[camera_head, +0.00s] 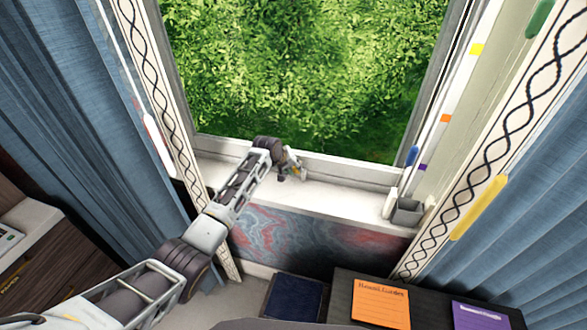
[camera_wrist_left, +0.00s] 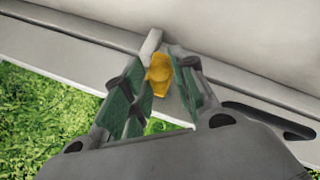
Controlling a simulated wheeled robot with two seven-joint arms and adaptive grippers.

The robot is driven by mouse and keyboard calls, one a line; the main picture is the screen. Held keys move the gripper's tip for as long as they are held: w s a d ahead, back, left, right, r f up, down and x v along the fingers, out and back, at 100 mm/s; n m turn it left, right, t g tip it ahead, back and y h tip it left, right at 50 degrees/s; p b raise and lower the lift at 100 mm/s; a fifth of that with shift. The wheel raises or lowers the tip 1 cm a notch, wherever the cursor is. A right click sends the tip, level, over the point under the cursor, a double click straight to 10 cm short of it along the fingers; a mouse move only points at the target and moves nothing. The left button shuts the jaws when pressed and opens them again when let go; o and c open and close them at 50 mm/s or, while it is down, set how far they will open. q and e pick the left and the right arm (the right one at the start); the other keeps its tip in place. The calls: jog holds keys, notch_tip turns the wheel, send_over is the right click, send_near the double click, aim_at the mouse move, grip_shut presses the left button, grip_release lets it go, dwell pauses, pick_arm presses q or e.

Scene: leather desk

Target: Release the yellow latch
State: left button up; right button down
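The yellow latch (camera_wrist_left: 158,73) sits on the pale window frame in the left wrist view, with a light stub behind its upper end. My left gripper (camera_wrist_left: 160,70) has green-padded fingers on both sides of the latch. The fingers are apart, and I cannot tell whether they touch it. My right gripper is not in view.
The white windowsill (camera_head: 340,200) is clear right of my gripper. A small grey box (camera_head: 407,211) stands at its right end. Blue curtains (camera_head: 90,130) hang on both sides. A dark desk (camera_head: 343,305) below holds an orange notebook (camera_head: 382,303) and a purple one (camera_head: 482,315).

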pick_arm(q)
jog(key=shift+o, duration=0.9)
jog(key=shift+s, duration=0.1)
jog(key=v, duration=1.1)
jog(key=shift+s+r, duration=0.25)
jog(key=shift+r, duration=0.05)
jog(key=shift+a, duration=0.1)
jog(key=shift+f, duration=0.1)
